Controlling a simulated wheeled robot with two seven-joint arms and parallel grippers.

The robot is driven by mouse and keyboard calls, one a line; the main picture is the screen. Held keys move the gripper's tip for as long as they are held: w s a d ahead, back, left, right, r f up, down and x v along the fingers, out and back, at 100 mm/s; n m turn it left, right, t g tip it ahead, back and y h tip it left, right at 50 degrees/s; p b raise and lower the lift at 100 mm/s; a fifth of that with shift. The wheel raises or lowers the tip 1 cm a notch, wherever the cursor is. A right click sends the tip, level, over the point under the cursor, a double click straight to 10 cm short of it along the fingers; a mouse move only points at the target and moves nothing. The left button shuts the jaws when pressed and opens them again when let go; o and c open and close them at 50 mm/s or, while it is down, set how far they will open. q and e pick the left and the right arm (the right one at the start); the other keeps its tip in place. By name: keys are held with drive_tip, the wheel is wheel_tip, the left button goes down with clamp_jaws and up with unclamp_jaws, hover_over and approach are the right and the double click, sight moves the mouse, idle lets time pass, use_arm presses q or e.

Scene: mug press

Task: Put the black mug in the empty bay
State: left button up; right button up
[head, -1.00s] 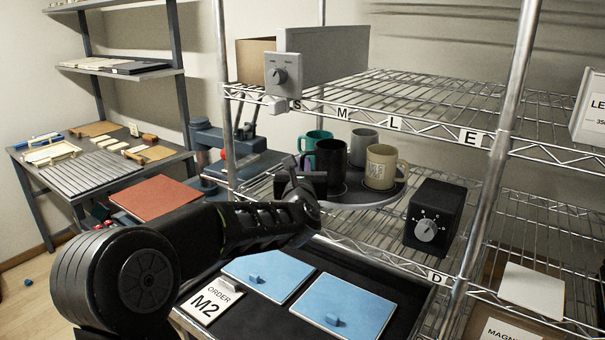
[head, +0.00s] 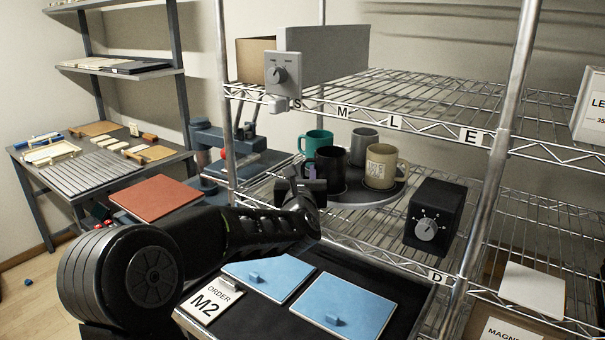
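The black mug (head: 331,168) is upright at the front left of a dark round tray (head: 352,199) on the wire rack's middle shelf. A teal mug (head: 318,139), a grey mug (head: 363,146) and a beige mug (head: 381,167) with printed marks stand behind and to its right. My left gripper (head: 309,172) is at the black mug's left side, by its handle. The fingers are small and partly hidden, so I cannot tell whether they hold the handle. I cannot make out a marked empty bay. My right gripper is not in view.
A black box with a dial (head: 435,217) stands right of the tray. A grey box with a knob (head: 322,58) sits on the shelf above. Blue lidded panels (head: 343,305) and an M2 order card (head: 212,299) lie below. Rack posts stand on both sides.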

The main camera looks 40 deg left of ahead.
use_arm(q)
drive_tip(key=shift+r, duration=0.15)
drive_tip(key=b+v, duration=0.2)
drive_tip(key=v, duration=1)
idle(2.2)
